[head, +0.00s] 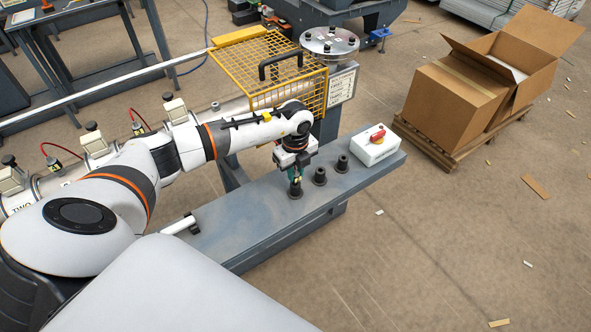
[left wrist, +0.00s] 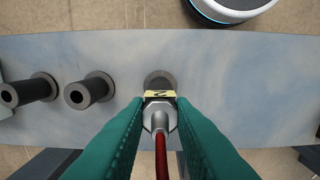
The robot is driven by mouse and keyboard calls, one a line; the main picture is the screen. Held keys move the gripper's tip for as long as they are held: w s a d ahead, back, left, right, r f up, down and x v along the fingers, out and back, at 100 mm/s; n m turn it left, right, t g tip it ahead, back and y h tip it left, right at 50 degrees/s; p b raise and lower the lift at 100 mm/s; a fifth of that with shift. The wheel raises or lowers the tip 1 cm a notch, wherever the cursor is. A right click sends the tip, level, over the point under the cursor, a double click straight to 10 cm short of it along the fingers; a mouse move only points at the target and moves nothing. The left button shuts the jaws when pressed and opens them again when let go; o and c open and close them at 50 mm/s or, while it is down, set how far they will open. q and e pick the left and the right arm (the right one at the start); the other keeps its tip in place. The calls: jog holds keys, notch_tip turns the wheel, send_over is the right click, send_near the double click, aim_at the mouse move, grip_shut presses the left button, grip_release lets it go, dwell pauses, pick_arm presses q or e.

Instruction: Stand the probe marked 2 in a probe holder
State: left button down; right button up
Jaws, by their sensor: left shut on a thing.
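My left gripper (head: 295,181) is above the bench, pointing down at the nearest-left probe holder (head: 295,192). In the left wrist view its green fingers (left wrist: 160,140) are shut on the probe (left wrist: 158,118), which has a metal hex body, a red cable and a yellow tag marked 2. The probe is in line with a dark round holder (left wrist: 160,80), whose opening is hidden behind it. I cannot tell whether the tip is inside. Two more holders stand with open, empty tops, the middle one (head: 320,176) and the far one (head: 342,163).
A white switch box (head: 373,145) with a red knob stands at the bench's right end. A yellow mesh guard (head: 270,75) rises behind the arm. A white tube (head: 180,226) lies at the bench's left. Cardboard boxes (head: 455,100) sit on a pallet to the right.

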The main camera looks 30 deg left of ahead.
pick_arm(q)
jog(key=shift+f+b, duration=0.55)
jog(key=shift+f, duration=0.35)
jog(key=c, duration=1.2)
grip_release()
jog(key=shift+o, duration=0.2)
jog(key=shift+r, duration=0.1)
notch_tip(320, 180, up, 12)
jog(key=shift+f, duration=0.1)
